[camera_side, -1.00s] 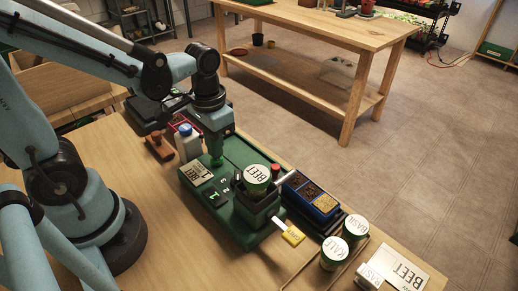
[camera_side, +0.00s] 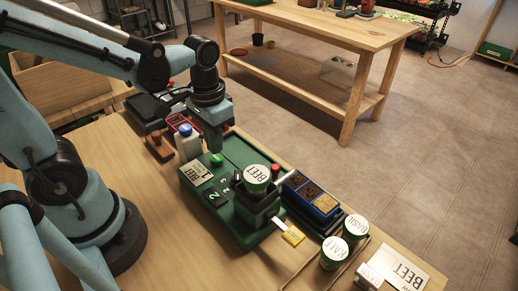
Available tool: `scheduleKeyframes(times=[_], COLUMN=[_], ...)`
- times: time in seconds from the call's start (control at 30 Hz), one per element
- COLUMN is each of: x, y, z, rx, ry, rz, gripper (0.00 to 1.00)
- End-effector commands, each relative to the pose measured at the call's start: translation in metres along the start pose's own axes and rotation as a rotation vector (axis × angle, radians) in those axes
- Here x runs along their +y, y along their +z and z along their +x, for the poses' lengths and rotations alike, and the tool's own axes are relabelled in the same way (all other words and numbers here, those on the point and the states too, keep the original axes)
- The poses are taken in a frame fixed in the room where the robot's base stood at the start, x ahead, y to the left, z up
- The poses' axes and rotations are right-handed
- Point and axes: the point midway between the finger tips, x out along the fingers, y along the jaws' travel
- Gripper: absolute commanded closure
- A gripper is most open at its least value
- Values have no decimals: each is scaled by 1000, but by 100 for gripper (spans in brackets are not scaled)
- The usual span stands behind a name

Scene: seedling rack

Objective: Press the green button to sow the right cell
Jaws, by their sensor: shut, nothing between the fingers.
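The green button (camera_side: 217,160) is a round bright green cap on the top of the green sowing machine (camera_side: 222,213), near its upper left end. My gripper (camera_side: 215,150) points down just above and behind the button, shut and empty. I cannot tell whether its tips touch the button; a small gap seems to show. A can labelled BEET (camera_side: 257,179) stands on the machine. A blue tray (camera_side: 318,198) with several dark and golden cells sits to the right of the machine. A white label reading BEET (camera_side: 203,174) and numbers lie on the machine's top.
A red knob (camera_side: 275,169) is by the BEET can. KALE (camera_side: 334,253) and BASIL (camera_side: 355,227) cans stand at the right, near a BEET card (camera_side: 408,275).

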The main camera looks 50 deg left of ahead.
Motion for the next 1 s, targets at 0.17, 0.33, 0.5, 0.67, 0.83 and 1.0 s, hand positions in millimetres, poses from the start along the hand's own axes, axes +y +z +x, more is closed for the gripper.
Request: scheduleKeyframes(times=[0.17,0.33,0.5,0.67,0.83,1.0], x=[0,0,0,0,0,0], y=[0,0,0,0,0,0], z=[-13,-26,-38,-48,-52,-52], rx=[0,0,0,0,0,0], ry=[0,0,0,0,0,0], rz=[0,0,0,0,0,0], gripper=[100,100,100,100,100,100])
